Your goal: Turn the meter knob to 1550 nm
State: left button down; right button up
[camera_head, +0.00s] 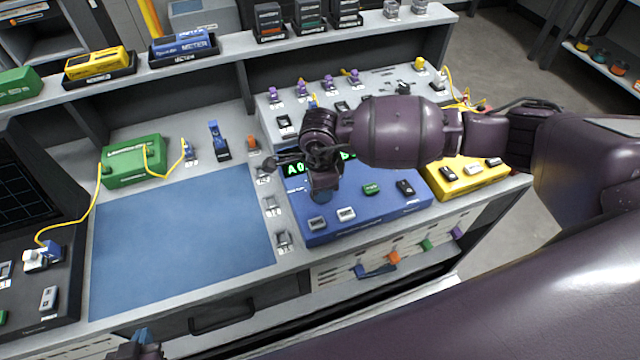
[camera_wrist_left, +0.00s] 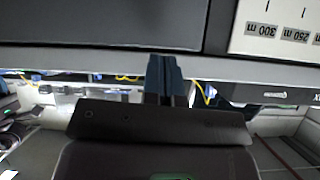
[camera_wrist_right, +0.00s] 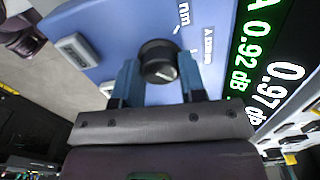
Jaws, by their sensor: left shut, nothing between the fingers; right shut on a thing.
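The blue meter (camera_head: 385,209) sits on the right of the bench. Its lit display (camera_wrist_right: 262,80) reads 0.92 dB in green and 0.97 dB in white in the right wrist view. The round black knob (camera_wrist_right: 158,61) stands on the meter's face near a printed "nm" label. My right gripper (camera_wrist_right: 160,78) is shut on the knob, one blue finger on each side. In the head view my right gripper (camera_head: 322,195) covers the knob. The knob's setting cannot be read. My left gripper (camera_head: 143,336) is shut and empty at the bench front, also in the left wrist view (camera_wrist_left: 166,68).
A blue mat (camera_head: 180,240) lies clear left of the meter. A yellow unit (camera_head: 465,178) stands close on its right. A green box (camera_head: 133,161) with a yellow fibre stands behind the mat. A drawer handle (camera_head: 222,318) sticks out below the bench edge.

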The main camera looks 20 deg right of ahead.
pick_arm(q)
jog(key=shift+w+r, duration=0.1)
jog(key=shift+r, duration=0.05)
pick_arm(e)
jog(key=shift+m, duration=0.5)
pick_arm(q)
jog(key=shift+w+r, duration=0.1)
jog(key=shift+w, duration=0.1)
pick_arm(e)
jog(key=o, duration=0.9)
pick_arm(q)
jog(key=shift+s, duration=0.2)
pick_arm(e)
jog(key=shift+r, duration=0.1)
jog(key=shift+r, duration=0.25)
pick_arm(q)
jog(key=shift+w+r, duration=0.1)
jog(key=shift+w, duration=0.1)
pick_arm(e)
jog(key=shift+r, duration=5.1)
